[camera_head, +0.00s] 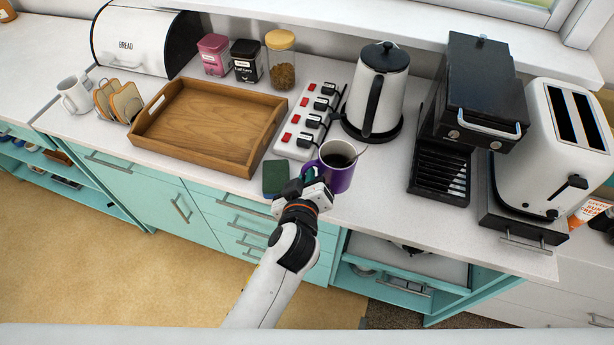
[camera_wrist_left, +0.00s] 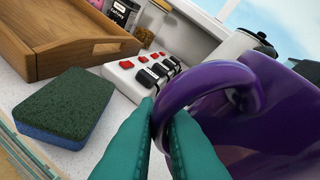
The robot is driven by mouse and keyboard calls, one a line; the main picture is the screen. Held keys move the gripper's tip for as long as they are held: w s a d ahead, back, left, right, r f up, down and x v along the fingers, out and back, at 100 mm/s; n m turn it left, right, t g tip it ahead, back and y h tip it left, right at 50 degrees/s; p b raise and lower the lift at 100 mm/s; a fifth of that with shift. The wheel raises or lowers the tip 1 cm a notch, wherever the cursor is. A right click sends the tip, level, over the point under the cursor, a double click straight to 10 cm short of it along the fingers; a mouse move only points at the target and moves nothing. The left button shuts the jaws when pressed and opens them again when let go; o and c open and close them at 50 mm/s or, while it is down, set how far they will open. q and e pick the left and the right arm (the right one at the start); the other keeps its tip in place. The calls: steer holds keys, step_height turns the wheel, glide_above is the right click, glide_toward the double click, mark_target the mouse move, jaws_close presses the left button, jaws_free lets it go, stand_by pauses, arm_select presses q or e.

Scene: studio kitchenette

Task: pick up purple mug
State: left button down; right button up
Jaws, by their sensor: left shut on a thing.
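The purple mug (camera_head: 338,177) is near the front edge of the counter, upright, with dark contents and a spoon in it. In the left wrist view the mug (camera_wrist_left: 255,120) fills the right side, with its handle toward me. My left gripper (camera_head: 310,183) reaches the mug from the front left. In the left wrist view its teal fingers (camera_wrist_left: 163,135) are shut on the mug's handle, one on each side. I cannot tell whether the mug's base touches the counter. My right gripper is not in view.
A green and blue sponge (camera_head: 275,177) lies just left of the mug. A power strip (camera_head: 309,120) and a kettle (camera_head: 377,90) stand behind it. A wooden tray (camera_head: 160,150) is to the left. A coffee machine (camera_head: 470,100) and toaster (camera_head: 560,130) are to the right.

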mark_target(306, 170)
arm_select(q)
steer(key=shift+r+p, duration=1.1)
steer(key=shift+r, duration=0.65)
stand_by(1.7)
